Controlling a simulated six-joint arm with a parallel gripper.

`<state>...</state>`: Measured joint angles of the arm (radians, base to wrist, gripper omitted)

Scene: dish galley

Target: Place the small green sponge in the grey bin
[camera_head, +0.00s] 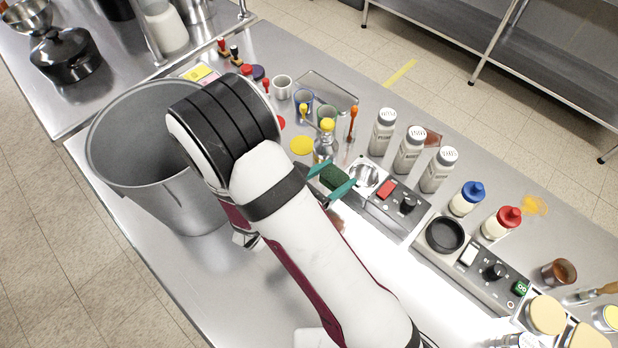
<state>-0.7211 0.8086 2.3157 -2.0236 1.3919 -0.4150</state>
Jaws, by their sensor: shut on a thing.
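The small green sponge (334,178) is dark green and sits between the teal fingers of my gripper (332,179). The gripper is shut on it, beside the metal dish of a scale-like device; I cannot tell how high it is held. The grey bin (170,208) is a large round open-topped tub at the left. My arm crosses in front of the bin's right side and hides part of its rim. The gripper is to the right of the bin.
Several white shakers (409,150) and a blue-capped bottle (466,199) stand right of the gripper. Cups and a clear tray (328,88) are behind it. A black pot (66,56) stands on the far-left counter. The steel counter (240,290) is bare at front left.

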